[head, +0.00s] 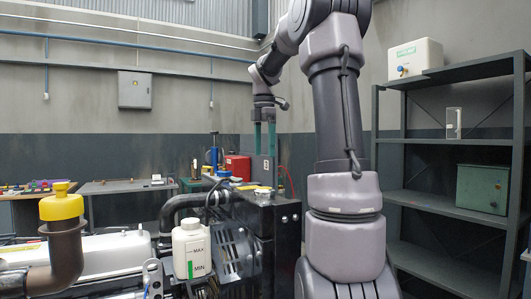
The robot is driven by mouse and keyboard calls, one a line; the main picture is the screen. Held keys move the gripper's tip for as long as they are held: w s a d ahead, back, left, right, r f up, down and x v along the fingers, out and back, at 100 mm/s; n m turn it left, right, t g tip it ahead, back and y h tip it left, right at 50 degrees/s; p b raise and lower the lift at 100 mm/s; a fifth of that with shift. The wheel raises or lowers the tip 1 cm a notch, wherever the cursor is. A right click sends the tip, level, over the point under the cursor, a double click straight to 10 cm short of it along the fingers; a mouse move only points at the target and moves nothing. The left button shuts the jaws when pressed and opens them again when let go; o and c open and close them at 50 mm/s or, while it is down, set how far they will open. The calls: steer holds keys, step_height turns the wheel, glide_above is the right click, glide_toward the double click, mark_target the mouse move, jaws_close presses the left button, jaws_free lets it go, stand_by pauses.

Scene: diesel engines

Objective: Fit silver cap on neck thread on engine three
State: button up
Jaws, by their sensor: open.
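The engine (110,258) fills the lower left of the head view. A white tank (192,254) with MAX and MIN marks stands at its front, with a pale top (191,223); I cannot tell whether that is a bare neck or a cap. My gripper (265,151) points down with two green fingers apart and nothing visible between them. It hangs above and behind the black radiator frame (284,218), clear of it. A small yellow item (263,190) lies on the frame's top. I cannot make out the silver cap or an engine number.
A brown filler pipe with a yellow cap (61,203) rises at left. A dark shelf rack (455,208) stands at right. Behind are a workbench (128,187) and a red box (238,167). The air around my gripper looks free.

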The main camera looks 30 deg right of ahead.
mark_target(265, 188)
steer(key=shift+f, duration=5.45)
jaws_close()
steer(key=shift+r, duration=2.55)
